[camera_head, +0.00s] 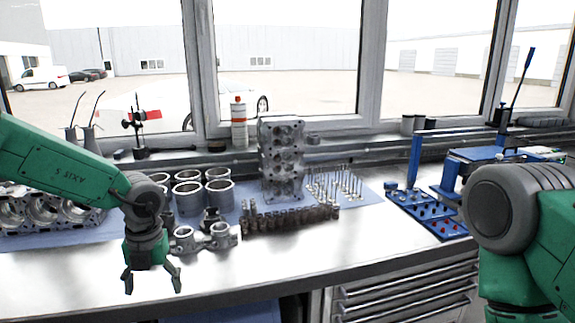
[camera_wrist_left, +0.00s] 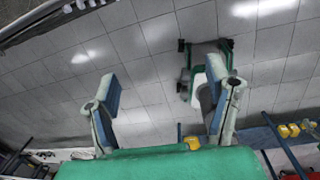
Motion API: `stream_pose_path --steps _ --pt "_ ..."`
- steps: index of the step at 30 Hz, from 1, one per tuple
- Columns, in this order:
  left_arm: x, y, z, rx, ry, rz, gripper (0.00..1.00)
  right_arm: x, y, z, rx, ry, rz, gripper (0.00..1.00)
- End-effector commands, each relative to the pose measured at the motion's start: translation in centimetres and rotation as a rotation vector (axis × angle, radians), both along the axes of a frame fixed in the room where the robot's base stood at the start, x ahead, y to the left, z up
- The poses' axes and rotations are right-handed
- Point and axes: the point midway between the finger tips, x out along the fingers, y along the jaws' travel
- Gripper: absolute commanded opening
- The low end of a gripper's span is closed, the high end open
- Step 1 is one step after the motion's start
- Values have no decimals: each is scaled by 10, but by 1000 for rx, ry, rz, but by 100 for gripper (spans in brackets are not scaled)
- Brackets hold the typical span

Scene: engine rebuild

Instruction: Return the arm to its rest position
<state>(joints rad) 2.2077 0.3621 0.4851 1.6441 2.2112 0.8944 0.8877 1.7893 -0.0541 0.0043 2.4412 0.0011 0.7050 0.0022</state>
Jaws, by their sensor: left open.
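My left gripper (camera_head: 152,281) hangs at the front edge of the workbench in the head view, fingers pointing down, open and empty. In the left wrist view its two fingers (camera_wrist_left: 160,102) are spread apart with nothing between them, over a tiled floor. My left arm is green and reaches in from the left. My right arm shows only as a green and grey section at the right edge of the head view; its gripper is out of sight.
The workbench (camera_head: 320,246) holds cylinder liners (camera_head: 188,196), a cylinder head (camera_head: 281,160), a camshaft (camera_head: 290,218), valves (camera_head: 335,187) and a blue tool tray (camera_head: 428,213). Metal fittings (camera_head: 205,237) lie close to my left gripper. A drawer cabinet (camera_head: 405,296) stands beneath.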

Motion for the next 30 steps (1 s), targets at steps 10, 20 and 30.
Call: stream_pose_path --steps 10,20,30 --pt "-28 29 -72 220 43 -388 72 1 1 -20 1 -1 1 41" --pt "-78 56 -182 493 188 -1212 72 0 1 -56 0 -1 1 41" --pt "-212 34 -315 456 336 -2594 72 0 1 -107 0 0 0 41"
